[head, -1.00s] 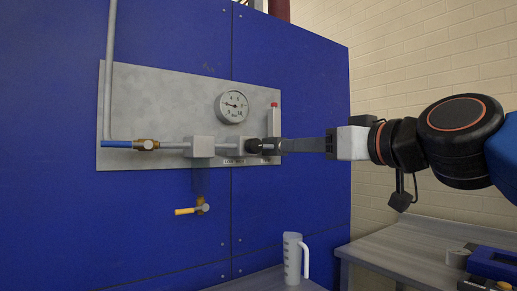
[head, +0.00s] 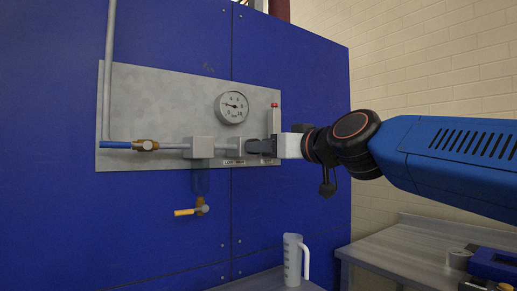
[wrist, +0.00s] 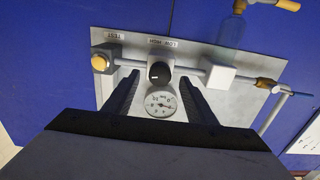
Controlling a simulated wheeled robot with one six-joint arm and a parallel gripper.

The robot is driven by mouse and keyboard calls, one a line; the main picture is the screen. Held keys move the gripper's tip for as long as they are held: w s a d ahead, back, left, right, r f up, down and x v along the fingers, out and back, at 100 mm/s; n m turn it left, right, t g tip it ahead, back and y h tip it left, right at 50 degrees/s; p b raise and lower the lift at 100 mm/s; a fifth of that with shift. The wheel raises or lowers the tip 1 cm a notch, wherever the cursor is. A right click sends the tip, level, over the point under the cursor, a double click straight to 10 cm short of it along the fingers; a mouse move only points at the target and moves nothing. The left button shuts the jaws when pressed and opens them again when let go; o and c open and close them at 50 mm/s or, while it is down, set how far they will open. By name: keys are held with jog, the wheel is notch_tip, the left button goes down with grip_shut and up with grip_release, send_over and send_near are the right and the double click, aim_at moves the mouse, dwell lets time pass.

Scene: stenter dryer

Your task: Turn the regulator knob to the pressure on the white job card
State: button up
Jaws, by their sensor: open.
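The black regulator knob (wrist: 159,72) sits on a grey block on the panel, under a LOW–HIGH label in the wrist view. My gripper (wrist: 157,82) is open, with one dark finger on each side of the knob. Gaps show between the fingers and the knob in that view. In the head view my gripper (head: 254,146) is at the panel and hides the knob. A white sheet (wrist: 306,146), possibly the job card, is cut off at the wrist view's right edge, unreadable.
The grey panel (head: 150,100) is on a blue wall, with a pipe, a brass fitting and a yellow-handled drain valve (head: 188,211). A red-topped part (head: 274,106) stands close to my gripper. A jug (head: 292,258) and a grey bench (head: 400,246) are below.

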jog(key=shift+x, duration=1.95)
jog(key=c, duration=1)
